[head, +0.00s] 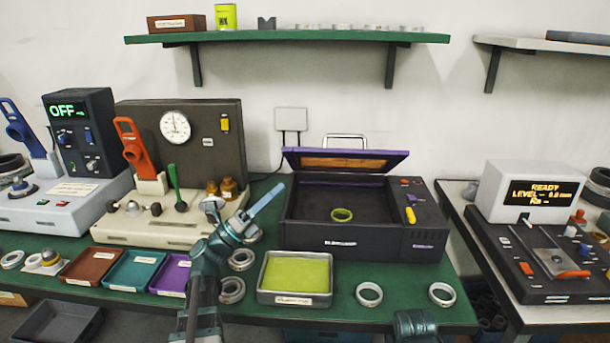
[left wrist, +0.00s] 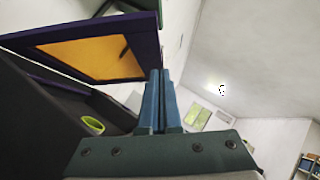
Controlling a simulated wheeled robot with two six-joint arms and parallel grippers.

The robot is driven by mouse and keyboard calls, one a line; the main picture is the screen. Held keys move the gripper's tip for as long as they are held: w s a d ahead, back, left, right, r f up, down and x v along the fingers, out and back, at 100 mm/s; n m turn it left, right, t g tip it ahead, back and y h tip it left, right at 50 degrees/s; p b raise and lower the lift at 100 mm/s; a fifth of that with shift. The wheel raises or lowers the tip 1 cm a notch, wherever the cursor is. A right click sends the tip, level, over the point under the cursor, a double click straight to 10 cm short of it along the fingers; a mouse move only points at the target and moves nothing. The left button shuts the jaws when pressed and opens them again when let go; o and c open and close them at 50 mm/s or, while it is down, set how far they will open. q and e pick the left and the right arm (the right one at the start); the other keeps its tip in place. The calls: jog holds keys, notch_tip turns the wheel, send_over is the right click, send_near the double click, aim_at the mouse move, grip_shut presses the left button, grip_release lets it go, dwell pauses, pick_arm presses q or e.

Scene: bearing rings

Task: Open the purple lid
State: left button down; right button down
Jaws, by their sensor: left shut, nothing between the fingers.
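The purple lid (head: 345,160) stands raised at the back of a dark box (head: 320,242), hinged along its rear, with an orange-brown panel on its inner face. It also shows in the left wrist view (left wrist: 152,35). A yellow-green ring (head: 342,215) lies inside the open box; it shows in the left wrist view too (left wrist: 93,125). My left gripper (head: 280,188) is shut and empty, just left of the box and below the lid's left edge. Its closed fingers (left wrist: 160,75) appear in front of the lid's right edge in the left wrist view; I cannot tell whether they touch it.
A tray with yellow-green lining (head: 297,275) sits before the box, with loose metal rings (head: 369,294) beside it. A gauge machine (head: 185,150) and small coloured trays (head: 133,270) stand left. A green shelf (head: 290,37) hangs above. Another device (head: 540,240) stands right.

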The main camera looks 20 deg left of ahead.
pick_arm(q)
jog(key=p, duration=0.5)
send_near(319, 153)
jog(key=x, duration=0.4)
jog(key=shift+p+x, duration=0.35)
jog(key=shift+x, duration=0.6)
jog(key=shift+s+d, duration=0.1)
jog(key=shift+s, duration=0.05)
jog(key=shift+r, duration=0.15)
